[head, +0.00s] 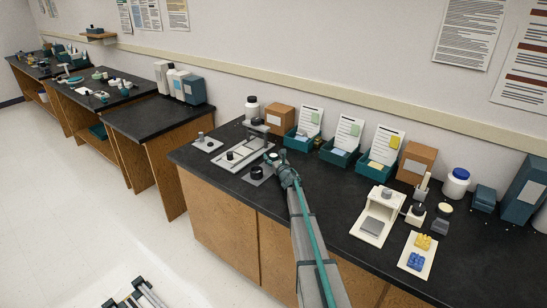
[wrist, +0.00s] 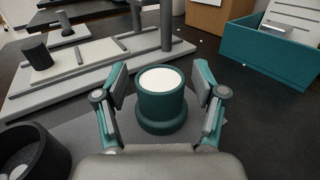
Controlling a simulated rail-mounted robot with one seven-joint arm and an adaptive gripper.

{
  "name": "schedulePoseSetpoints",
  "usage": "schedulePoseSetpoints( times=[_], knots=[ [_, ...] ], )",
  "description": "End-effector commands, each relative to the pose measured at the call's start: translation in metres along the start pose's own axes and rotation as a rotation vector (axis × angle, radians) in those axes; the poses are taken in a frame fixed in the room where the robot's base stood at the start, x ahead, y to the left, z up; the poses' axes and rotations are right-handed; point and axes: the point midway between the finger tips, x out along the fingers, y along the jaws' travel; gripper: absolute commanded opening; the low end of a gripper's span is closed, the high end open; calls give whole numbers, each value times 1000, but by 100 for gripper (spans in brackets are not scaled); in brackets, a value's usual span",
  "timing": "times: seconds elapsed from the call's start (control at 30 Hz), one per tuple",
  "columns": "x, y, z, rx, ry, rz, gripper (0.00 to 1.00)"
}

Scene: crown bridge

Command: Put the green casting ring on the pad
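The green casting ring (wrist: 162,100) stands upright with a white top, centred in the wrist view. My gripper (wrist: 161,82) is open, one finger on each side of the ring, with a small gap on both sides. In the head view my gripper (head: 281,160) is low over the bench and hides most of the ring. A flat grey mat (wrist: 90,128) lies beside and around the ring's foot; whether the ring's whole base rests on it cannot be told. Another grey pad (head: 372,226) lies on a white device at right. Which pad is meant is unclear.
A dark round cup (wrist: 32,158) is close at left of my gripper. A grey plate fixture with posts (wrist: 95,75) stands beyond the ring. A teal bin (wrist: 265,50) is at far right. A white tray with yellow and blue blocks (head: 418,255) lies at the bench's right.

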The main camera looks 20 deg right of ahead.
Motion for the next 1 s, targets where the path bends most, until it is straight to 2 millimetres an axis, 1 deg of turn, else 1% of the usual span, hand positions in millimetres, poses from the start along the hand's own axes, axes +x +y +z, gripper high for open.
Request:
schedulePoseSetpoints(
  times=[0.03, 0.13, 0.37, 0.63, 0.67, 0.7, 1.0],
  knots=[
    [-4, 1, -15, -1, 18, -5, 70],
    [-4, 1, -15, -1, 18, -5, 70],
    [-5, 1, -12, -1, 18, -5, 70],
    [-4, 1, 2, 0, 18, -4, 70],
    [-8, 1, 1, -1, 18, -4, 70],
    [-21, 2, -5, -1, 17, -5, 70],
    [-87, 2, 0, 0, 11, -4, 70]
  ],
)
